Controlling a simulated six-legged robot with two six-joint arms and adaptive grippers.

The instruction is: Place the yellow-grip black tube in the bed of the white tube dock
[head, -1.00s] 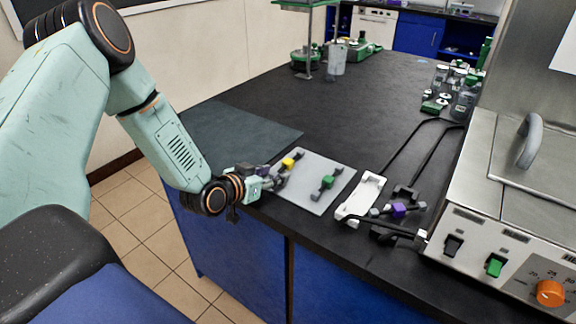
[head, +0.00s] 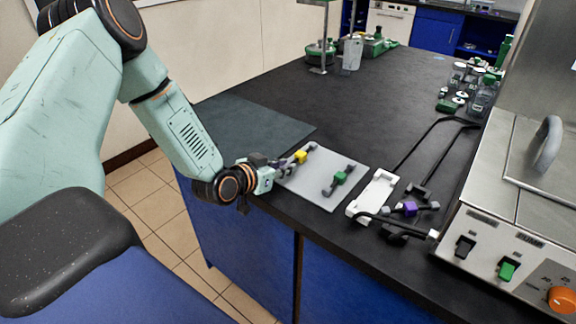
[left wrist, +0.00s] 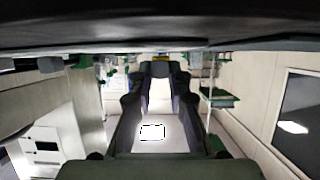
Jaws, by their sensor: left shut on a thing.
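The yellow-grip black tube (head: 301,157) is at the left part of a grey mat. My left gripper (head: 289,163) reaches it from the left and is shut on it, near its yellow grip. Whether the tube touches the mat I cannot tell. In the left wrist view, the dark fingers (left wrist: 159,72) frame a bright gap, with a small yellow patch at their far end. The white tube dock (head: 374,192) lies right of the mat, near the bench's front edge; its bed looks empty. My right gripper is not in view.
The grey mat (head: 327,199) also bears a green-grip tube (head: 339,178). A purple-grip tube (head: 409,208) and black hoses (head: 418,145) lie right of the dock. A steel machine (head: 500,215) stands further right. Bottles (head: 480,92) stand at the back right.

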